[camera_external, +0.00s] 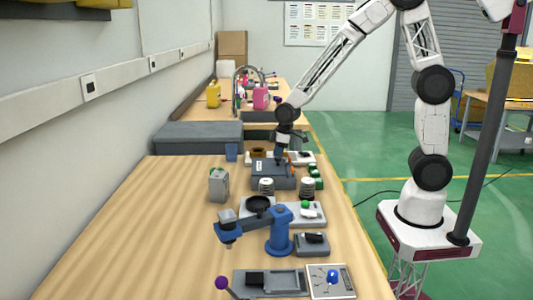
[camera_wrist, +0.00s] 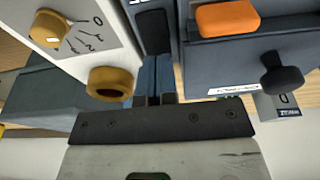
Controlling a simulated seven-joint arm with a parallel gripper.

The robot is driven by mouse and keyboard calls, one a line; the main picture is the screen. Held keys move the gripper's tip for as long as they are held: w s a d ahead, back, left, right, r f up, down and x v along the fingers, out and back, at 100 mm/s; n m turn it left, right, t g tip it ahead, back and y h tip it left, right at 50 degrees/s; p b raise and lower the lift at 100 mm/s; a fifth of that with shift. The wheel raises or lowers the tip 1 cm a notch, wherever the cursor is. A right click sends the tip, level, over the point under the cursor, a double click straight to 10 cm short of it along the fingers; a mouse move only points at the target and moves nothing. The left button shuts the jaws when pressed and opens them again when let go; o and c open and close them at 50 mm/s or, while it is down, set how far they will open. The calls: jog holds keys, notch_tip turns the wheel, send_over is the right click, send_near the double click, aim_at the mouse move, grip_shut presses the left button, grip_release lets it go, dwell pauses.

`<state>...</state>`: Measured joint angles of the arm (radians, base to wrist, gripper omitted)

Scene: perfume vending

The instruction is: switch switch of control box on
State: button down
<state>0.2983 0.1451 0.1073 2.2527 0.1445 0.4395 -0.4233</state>
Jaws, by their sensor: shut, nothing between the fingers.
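A dark grey box (camera_external: 272,175), which looks like the control box, stands on the wooden table beneath my gripper. In the wrist view a dark grey box face (camera_wrist: 245,70) shows an orange switch-like part (camera_wrist: 228,18) and a black knob (camera_wrist: 282,80). My gripper (camera_external: 281,158) points down at the box's far side. In the wrist view its narrow blue fingers (camera_wrist: 155,78) are together and empty, left of the orange part. A black rectangular part (camera_wrist: 153,32) lies just beyond them; I cannot tell whether they touch it.
A white panel (camera_wrist: 75,35) with a yellow dial (camera_wrist: 48,28) and a yellow ring (camera_wrist: 110,83) are close on the left in the wrist view. The table's left side is clear.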

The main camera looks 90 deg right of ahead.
jog(key=shift+w+f, duration=0.1)
jog(key=shift+f, duration=0.45)
jog(key=shift+f, duration=0.1)
jog(key=shift+w+f+g, duration=0.2)
jog(key=shift+f+g, duration=0.15)
jog(key=shift+g, duration=0.15)
jog(key=shift+s+f, duration=0.2)
jog(key=shift+s, duration=0.15)
jog(key=shift+s+a+r, duration=0.1)
jog(key=shift+s, duration=0.6)
jog(key=shift+r, duration=0.2)
